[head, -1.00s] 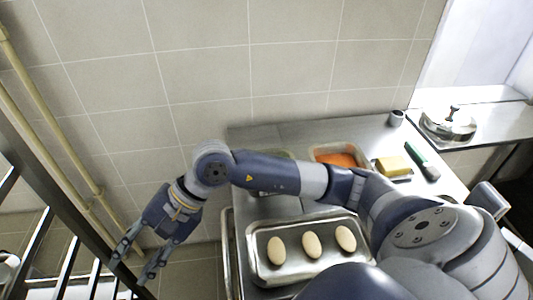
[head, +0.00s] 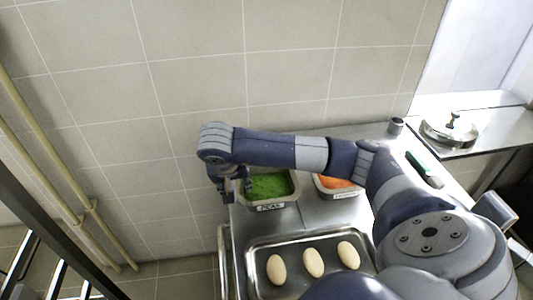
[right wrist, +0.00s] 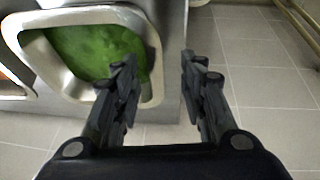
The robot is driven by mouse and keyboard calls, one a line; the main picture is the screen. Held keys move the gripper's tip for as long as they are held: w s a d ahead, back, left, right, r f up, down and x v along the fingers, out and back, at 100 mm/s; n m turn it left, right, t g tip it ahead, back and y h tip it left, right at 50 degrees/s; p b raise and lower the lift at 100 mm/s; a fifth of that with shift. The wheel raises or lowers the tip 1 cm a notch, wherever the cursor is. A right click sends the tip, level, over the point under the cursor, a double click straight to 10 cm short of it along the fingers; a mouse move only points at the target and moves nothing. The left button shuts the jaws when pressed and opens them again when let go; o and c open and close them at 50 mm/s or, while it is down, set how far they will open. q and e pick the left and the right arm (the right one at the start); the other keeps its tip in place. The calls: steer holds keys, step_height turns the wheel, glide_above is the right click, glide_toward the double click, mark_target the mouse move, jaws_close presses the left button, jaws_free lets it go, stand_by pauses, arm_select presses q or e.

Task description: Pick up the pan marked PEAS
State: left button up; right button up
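The pan marked PEAS (head: 270,207) is a metal pan of green contents at the left end of the steel counter, its label facing the front. It also shows in the right wrist view (right wrist: 153,92), tilted in the picture. My right gripper (head: 238,188) points down at the pan's left end. In the right wrist view my right gripper (right wrist: 158,62) is open, one finger over the green contents and the other outside the rim. The near rim lies between the fingers in the picture; contact cannot be told. My left gripper is out of view.
A pan of orange contents (head: 338,194) stands just right of the peas pan. A tray (head: 262,243) with three pale oval pieces lies in front. A green-handled tool (head: 424,168) and a lidded pot (head: 450,130) are further right. Floor shows beyond the counter's left edge.

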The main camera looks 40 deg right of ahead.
mark_target(238, 187)
steer(key=p+x, duration=0.2)
steer(key=x, duration=0.2)
steer(key=shift+s+d+f, duration=0.1)
steer(key=shift+d+f, duration=0.2)
steer(key=shift+f, duration=0.2)
steer(key=shift+f, duration=0.25)
jaws_close()
steer(key=shift+r, duration=0.15)
